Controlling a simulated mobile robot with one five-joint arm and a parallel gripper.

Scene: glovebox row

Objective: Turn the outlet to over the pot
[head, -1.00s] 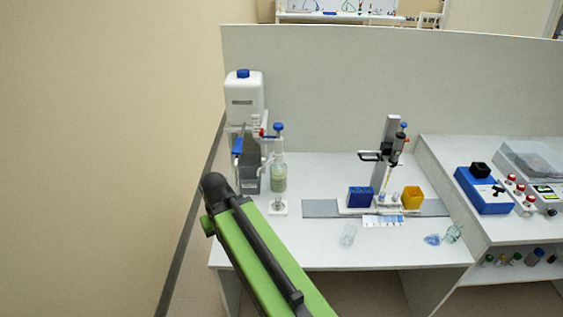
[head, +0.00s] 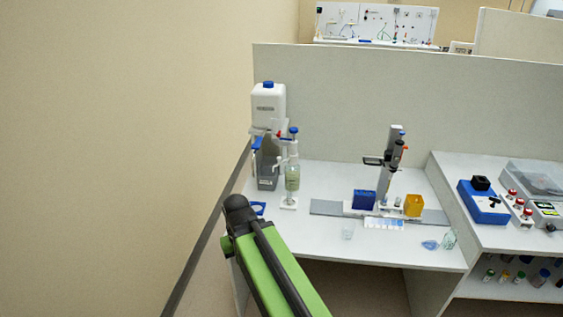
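A bottle-top dispenser (head: 292,178) with a blue knob and greenish contents stands at the left of the bench. A thin pale outlet (head: 278,168) seems to come off its left side; its exact direction is too small to tell. A small white square base (head: 289,204) lies in front of the bottle. A small clear cup (head: 348,232) stands further right near the front edge; I cannot tell which vessel is the pot. My green and black arm rises from the bottom of the head view, with its dark joint left of the bench. My gripper does not show.
A blue ring-like item (head: 258,208) lies beside my arm. A stand (head: 390,160), blue box (head: 364,200) and yellow box (head: 413,205) occupy the middle. The front bench strip is mostly clear.

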